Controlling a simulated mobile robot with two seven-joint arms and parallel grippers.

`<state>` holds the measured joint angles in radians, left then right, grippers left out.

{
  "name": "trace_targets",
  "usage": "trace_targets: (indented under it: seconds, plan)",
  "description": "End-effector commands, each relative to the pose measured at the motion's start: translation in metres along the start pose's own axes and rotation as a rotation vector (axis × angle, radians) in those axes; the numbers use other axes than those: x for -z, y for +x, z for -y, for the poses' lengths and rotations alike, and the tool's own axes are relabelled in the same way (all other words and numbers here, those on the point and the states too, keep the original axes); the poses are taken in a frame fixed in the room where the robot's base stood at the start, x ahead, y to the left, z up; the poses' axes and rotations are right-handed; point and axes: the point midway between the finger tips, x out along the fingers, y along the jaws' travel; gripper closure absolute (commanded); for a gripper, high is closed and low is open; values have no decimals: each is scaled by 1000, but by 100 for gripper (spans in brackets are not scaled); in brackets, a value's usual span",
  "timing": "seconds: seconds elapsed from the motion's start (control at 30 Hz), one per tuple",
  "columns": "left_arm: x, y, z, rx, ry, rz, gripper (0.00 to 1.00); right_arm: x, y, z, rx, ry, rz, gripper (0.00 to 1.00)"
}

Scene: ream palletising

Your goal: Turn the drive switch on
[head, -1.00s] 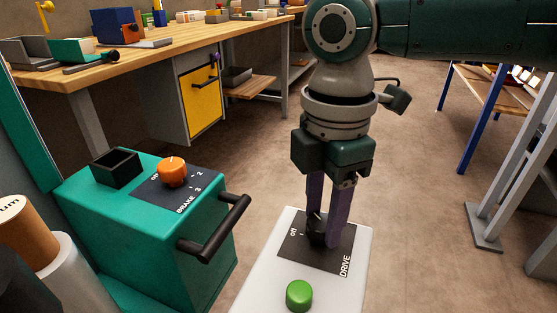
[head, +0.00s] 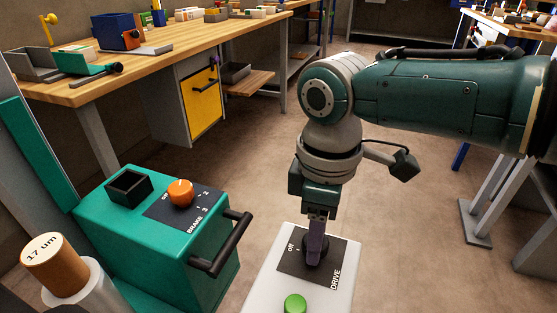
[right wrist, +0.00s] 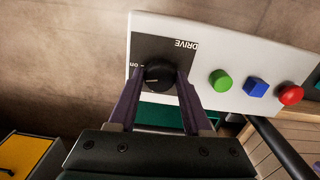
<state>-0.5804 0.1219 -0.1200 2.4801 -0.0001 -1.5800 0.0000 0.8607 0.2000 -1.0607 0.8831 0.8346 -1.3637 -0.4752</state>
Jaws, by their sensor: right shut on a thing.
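The drive switch is a round black knob (head: 318,248) on a dark plate marked DRIVE (head: 296,264), set on a white panel (head: 262,287). My right gripper (head: 316,258) points down with its purple fingers around the knob, shut on it. In the right wrist view the knob (right wrist: 158,75) sits between the two fingertips, and a short pale mark shows on its face. The word "on" is printed to the left of the knob there, and "off" shows in the head view. I cannot tell exactly where the mark points. My left gripper is not in view.
A green button (right wrist: 221,80), a blue square button (right wrist: 256,87) and a red button (right wrist: 290,95) line the panel. A teal box (head: 110,220) with an orange brake knob (head: 181,193) and a black handle (head: 222,245) stands left. A wooden workbench (head: 190,52) is behind.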

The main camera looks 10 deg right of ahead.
Motion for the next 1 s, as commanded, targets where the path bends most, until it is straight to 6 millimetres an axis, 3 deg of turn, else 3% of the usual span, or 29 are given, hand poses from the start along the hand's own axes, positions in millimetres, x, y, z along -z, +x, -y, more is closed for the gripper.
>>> trace_targets:
  seconds: [0.4, 1.0]
  plan:
    - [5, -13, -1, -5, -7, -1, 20, 2, -2, 1, 2, 212, -2, 100]
    - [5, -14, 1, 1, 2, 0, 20, 2, -1, 0, 1, 251, -3, 100]
